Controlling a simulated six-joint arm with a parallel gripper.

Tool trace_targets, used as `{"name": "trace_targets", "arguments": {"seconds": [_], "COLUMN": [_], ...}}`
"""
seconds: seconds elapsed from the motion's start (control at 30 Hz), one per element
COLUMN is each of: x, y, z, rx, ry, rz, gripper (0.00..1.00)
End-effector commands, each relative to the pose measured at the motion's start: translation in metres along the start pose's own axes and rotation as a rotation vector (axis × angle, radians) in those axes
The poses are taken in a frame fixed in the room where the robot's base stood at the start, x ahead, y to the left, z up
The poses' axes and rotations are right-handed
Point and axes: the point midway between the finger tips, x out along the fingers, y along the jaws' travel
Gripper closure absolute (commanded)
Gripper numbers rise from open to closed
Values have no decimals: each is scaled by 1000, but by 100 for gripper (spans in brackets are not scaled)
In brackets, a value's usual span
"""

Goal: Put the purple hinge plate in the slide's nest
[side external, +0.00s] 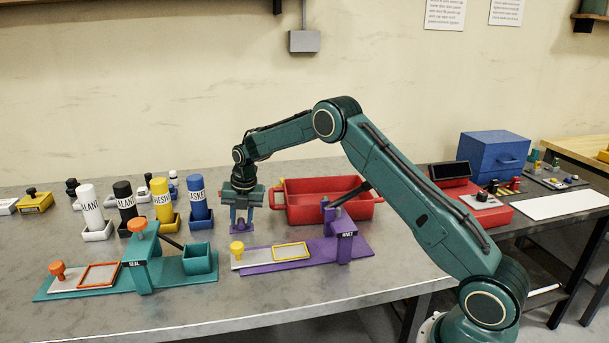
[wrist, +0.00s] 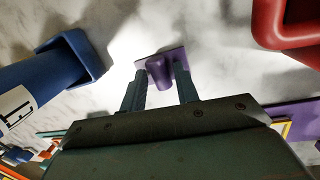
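The purple hinge plate (wrist: 160,70) is a small flat plate with an upright rounded grip. My gripper (side external: 241,219) points down behind the purple rivet station, its two fingers on either side of that grip. In the wrist view my gripper (wrist: 161,82) shows no clear gap between fingers and grip, so it looks shut on it. The plate (side external: 241,230) is at or just above the grey table; I cannot tell which. The pale slide (side external: 262,260) lies on the purple base, in front and right of my gripper. Its yellow-framed nest (side external: 291,252) looks empty.
The purple rivet post (side external: 340,235) stands right of the nest, and a yellow knob (side external: 237,248) stands on the slide's left end. A red bin (side external: 310,212) is behind the station. Labelled bottles, including a blue one (side external: 198,204), and a teal station (side external: 140,260) stand left.

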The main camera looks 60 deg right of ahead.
Motion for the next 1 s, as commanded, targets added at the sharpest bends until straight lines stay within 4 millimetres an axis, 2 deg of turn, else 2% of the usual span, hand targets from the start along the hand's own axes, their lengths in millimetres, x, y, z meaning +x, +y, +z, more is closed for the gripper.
{"name": "trace_targets", "arguments": {"seconds": [0.03,0.17,0.2,0.73,0.87,1.0], "x": [0,0,0,-2,-10,-27], "y": [0,0,0,0,2,4], "z": [0,0,0,0,1,3], "rx": [0,0,0,-1,-1,0], "ry": [0,0,0,1,0,-2], "rz": [0,0,0,-1,1,2], "gripper": [73,99,100,100,100,100]}}
